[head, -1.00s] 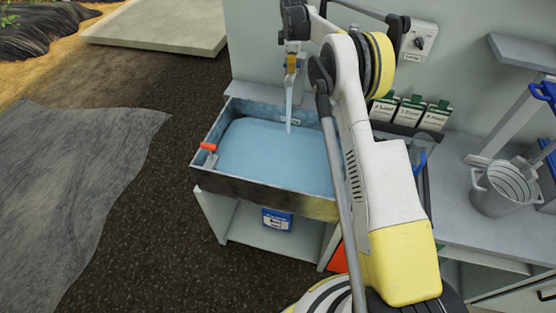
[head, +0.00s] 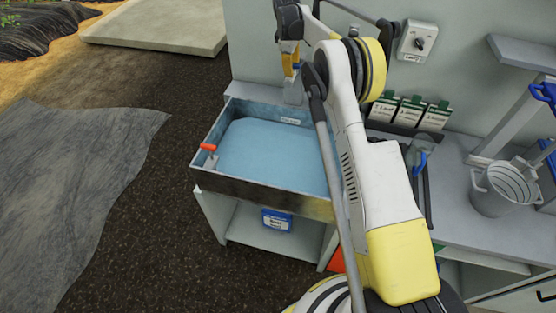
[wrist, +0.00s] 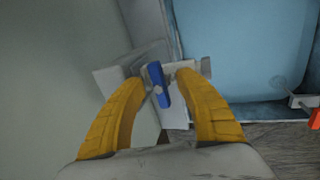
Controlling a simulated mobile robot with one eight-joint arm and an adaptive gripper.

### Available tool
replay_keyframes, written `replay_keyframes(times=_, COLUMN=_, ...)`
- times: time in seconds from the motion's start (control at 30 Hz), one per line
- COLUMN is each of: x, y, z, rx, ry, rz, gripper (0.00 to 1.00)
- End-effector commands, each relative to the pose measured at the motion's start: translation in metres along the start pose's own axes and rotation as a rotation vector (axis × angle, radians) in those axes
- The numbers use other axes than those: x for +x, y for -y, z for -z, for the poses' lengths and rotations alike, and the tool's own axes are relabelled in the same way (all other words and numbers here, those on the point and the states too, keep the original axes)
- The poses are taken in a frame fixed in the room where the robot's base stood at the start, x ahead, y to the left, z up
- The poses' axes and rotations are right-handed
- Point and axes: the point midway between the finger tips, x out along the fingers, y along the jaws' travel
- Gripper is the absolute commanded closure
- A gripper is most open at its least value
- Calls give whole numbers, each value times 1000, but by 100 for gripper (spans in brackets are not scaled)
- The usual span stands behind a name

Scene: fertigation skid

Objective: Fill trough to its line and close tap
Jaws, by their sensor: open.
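The grey metal trough (head: 270,195) stands against the wall and holds blue water (head: 270,150). A small white label (head: 290,121) shows on its back inner wall, a little above the water; I cannot make out a line. My gripper (head: 290,68) is at the tap above the trough's back edge. In the wrist view the yellow fingers (wrist: 160,80) are open, one on each side of the tap's blue lever (wrist: 158,85). Contact with the lever is unclear. No water stream shows below the tap. The wrist view also shows the water (wrist: 240,50) at right.
A red-handled fitting (head: 207,148) sits on the trough's left rim. A grey bucket (head: 496,190) stands on the right bench. Open ground lies left of the trough.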

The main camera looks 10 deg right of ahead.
Motion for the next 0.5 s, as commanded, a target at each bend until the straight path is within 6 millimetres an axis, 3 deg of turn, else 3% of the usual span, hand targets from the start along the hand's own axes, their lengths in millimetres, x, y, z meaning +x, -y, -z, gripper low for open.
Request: replay_keyframes(times=0.5, x=-53, y=-16, z=0, rx=0, ry=0, rz=0, gripper=57)
